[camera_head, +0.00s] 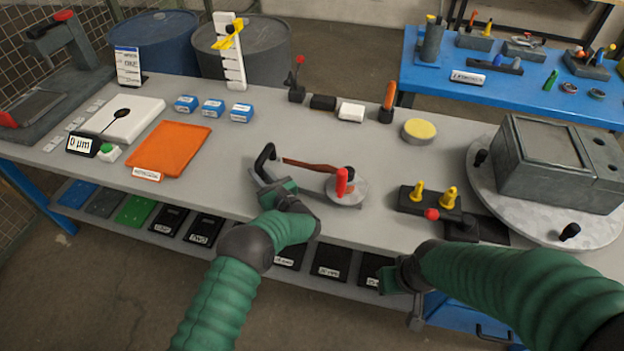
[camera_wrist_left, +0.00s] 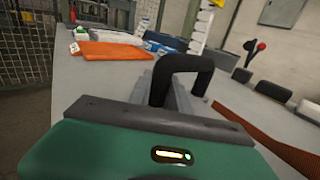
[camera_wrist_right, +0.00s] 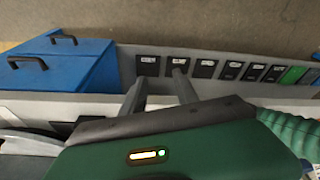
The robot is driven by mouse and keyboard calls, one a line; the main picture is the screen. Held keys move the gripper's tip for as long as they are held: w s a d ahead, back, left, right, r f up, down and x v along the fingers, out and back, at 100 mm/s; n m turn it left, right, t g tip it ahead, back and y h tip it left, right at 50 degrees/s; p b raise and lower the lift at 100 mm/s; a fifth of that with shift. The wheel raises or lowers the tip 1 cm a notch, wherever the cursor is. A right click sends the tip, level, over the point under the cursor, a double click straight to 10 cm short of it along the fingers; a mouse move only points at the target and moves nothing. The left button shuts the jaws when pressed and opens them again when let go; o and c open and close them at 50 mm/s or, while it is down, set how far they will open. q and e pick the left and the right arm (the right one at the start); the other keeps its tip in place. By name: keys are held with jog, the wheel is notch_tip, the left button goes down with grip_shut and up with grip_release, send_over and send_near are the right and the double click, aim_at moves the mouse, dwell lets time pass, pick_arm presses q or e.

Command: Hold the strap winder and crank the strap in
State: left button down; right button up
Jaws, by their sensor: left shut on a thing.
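The strap winder stands near the front middle of the table, with a black looped handle (camera_head: 264,158) at its left and a round grey disc (camera_head: 352,194) at its right. A brown strap (camera_head: 310,165) runs between them, and a red crank knob (camera_head: 341,183) stands up on the disc. My left gripper (camera_head: 272,188) is shut on the strap winder near the black handle, which also shows in the left wrist view (camera_wrist_left: 183,72); the fingertips are partly hidden. My right gripper (camera_wrist_right: 159,80) is open and empty, low in front of the table edge, away from the crank.
An orange mat (camera_head: 172,148) and small blue boxes (camera_head: 213,108) lie to the left. A black block with yellow pegs (camera_head: 428,202) and a large grey machine (camera_head: 555,165) stand to the right. Black labelled trays (camera_head: 332,262) line the lower shelf.

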jog(key=shift+c, duration=0.2)
jog(key=shift+w+d, duration=0.15)
jog(key=shift+w, duration=0.05)
jog(key=shift+c, duration=1.3)
jog(key=w+d+t, duration=0.1)
jog(key=w+d, duration=0.1)
jog(key=w, duration=0.2)
jog(key=w+d+r+n+t, duration=0.1)
jog(key=w+d+t, duration=0.1)
jog(key=w, duration=0.2)
jog(key=w+d+r+t, duration=0.1)
jog(key=w+d, duration=0.1)
jog(key=w, duration=0.2)
jog(key=shift+w+t+h, duration=0.25)
jog(key=shift+t+h, duration=0.05)
jog(key=shift+h, duration=0.1)
grip_shut()
jog(key=w+d+r+n+t+y, duration=0.2)
jog(key=w+n+t, duration=0.15)
jog(key=w, duration=0.55)
jog(key=n+y, duration=0.7)
jog(key=y, duration=0.7)
send_near(346, 173)
jog(key=w+a+f, duration=0.2)
jog(key=w+a, duration=0.1)
jog(key=a, duration=0.2)
jog(key=shift+w+f+g, duration=0.25)
jog(key=shift+w+g, duration=0.1)
jog(key=shift+g, duration=0.1)
